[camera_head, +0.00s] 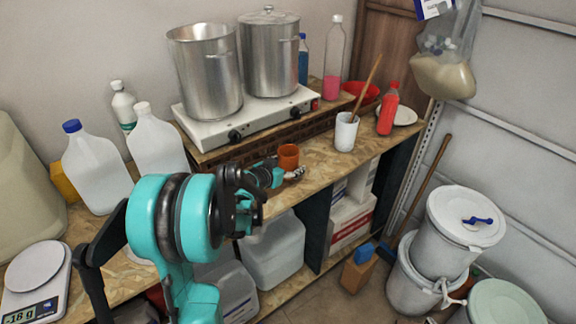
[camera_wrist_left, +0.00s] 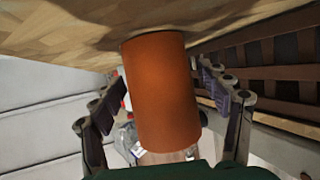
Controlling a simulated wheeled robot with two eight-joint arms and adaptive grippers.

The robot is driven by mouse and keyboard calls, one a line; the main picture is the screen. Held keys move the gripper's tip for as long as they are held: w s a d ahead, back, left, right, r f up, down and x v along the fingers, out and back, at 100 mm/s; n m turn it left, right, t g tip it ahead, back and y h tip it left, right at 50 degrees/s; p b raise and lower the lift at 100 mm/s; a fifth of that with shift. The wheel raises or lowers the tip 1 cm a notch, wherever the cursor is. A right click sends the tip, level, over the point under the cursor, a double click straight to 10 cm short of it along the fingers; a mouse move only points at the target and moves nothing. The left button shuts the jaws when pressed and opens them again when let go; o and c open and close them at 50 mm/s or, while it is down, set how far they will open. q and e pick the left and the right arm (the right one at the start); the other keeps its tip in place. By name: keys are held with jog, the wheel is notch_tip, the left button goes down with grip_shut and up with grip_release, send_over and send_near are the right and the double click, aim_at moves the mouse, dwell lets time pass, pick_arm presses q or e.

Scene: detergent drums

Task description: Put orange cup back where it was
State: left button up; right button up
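The orange cup (camera_head: 288,156) stands on the wooden counter, in front of the hot plate and left of the white cup. In the left wrist view the orange cup (camera_wrist_left: 162,92) is large and central, with its end against the wood surface. My left gripper (camera_head: 287,172) is at the near side of the cup. In the wrist view its two fingers are spread on either side of the cup, with narrow gaps showing, so it looks open around the cup and not closed on it. My right gripper is not in view.
The hot plate (camera_head: 247,117) with two metal pots is behind the cup. The white cup (camera_head: 346,131) with a wooden stick and a red bottle (camera_head: 388,109) stand to the right. White jugs (camera_head: 157,143) stand left. Some bare counter (camera_head: 320,170) lies right of the cup.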

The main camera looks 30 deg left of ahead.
pick_arm(q)
jog(key=shift+r, duration=0.15)
jog(key=shift+s+r+p, duration=0.2)
jog(key=shift+p, duration=0.1)
jog(key=p+v, duration=0.3)
jog(key=v, duration=0.7)
jog(key=shift+s+r, duration=0.2)
jog(key=shift+s, duration=0.15)
jog(key=shift+s+d+r, duration=0.1)
jog(key=shift+s+d, duration=0.1)
jog(key=shift+s, duration=0.1)
jog(key=s+d+g+h, duration=0.2)
jog(key=s+d+g, duration=0.25)
jog(key=d, duration=0.95)
jog(key=s+d+g+y, duration=0.1)
jog(key=s+d, duration=0.2)
jog(key=s, duration=0.3)
jog(key=s+d+f+g+y, duration=0.1)
jog(key=s+d, duration=0.3)
jog(key=s, duration=0.3)
jog(key=shift+d+f, duration=0.15)
jog(key=shift+f, duration=0.05)
